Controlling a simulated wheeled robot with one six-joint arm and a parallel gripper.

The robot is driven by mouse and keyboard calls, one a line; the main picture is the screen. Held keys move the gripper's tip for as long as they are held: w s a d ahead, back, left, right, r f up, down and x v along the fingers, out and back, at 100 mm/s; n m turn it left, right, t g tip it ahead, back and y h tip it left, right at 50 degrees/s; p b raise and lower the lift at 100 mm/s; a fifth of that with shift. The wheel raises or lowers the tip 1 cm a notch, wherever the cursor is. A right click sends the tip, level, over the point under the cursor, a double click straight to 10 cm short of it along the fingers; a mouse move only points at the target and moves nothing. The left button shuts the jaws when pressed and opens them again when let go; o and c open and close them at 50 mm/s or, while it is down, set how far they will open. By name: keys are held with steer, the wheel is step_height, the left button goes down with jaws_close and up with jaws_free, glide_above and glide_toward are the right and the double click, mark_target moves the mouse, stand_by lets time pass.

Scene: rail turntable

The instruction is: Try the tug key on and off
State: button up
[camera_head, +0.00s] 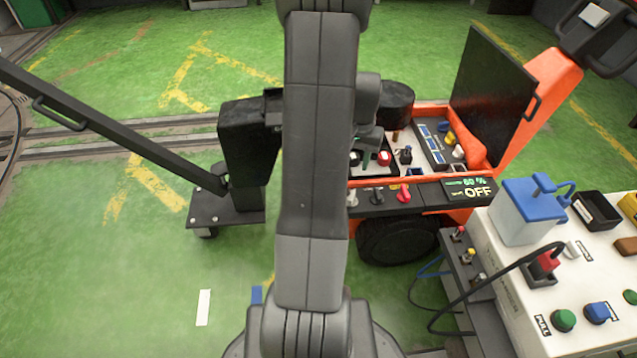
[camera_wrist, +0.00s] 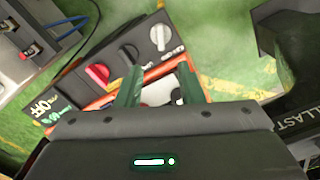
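The tug (camera_head: 540,105) is an orange vehicle with its dark lid raised. Its front panel carries a red knob (camera_head: 403,194), a dark knob (camera_head: 376,195) and a pale knob (camera_head: 352,198). I cannot tell for sure which one is the key. Its display (camera_head: 467,188) reads 80 % and OFF. In the wrist view the red knob (camera_wrist: 97,75), dark knob (camera_wrist: 130,52) and silver knob (camera_wrist: 160,38) lie beyond my fingers. My gripper (camera_wrist: 160,70) has its green fingers apart, with no knob between them. In the head view my arm hides much of it.
A black tow bar (camera_head: 110,130) and post on a wheeled plate (camera_head: 225,207) stand left. Green floor is open at the lower left.

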step_height(320, 180, down, 14)
steer(key=b, duration=0.5)
steer(key=shift+w, duration=0.1)
steer(key=shift+r, duration=0.1)
steer(key=shift+c, duration=0.4)
jaws_close()
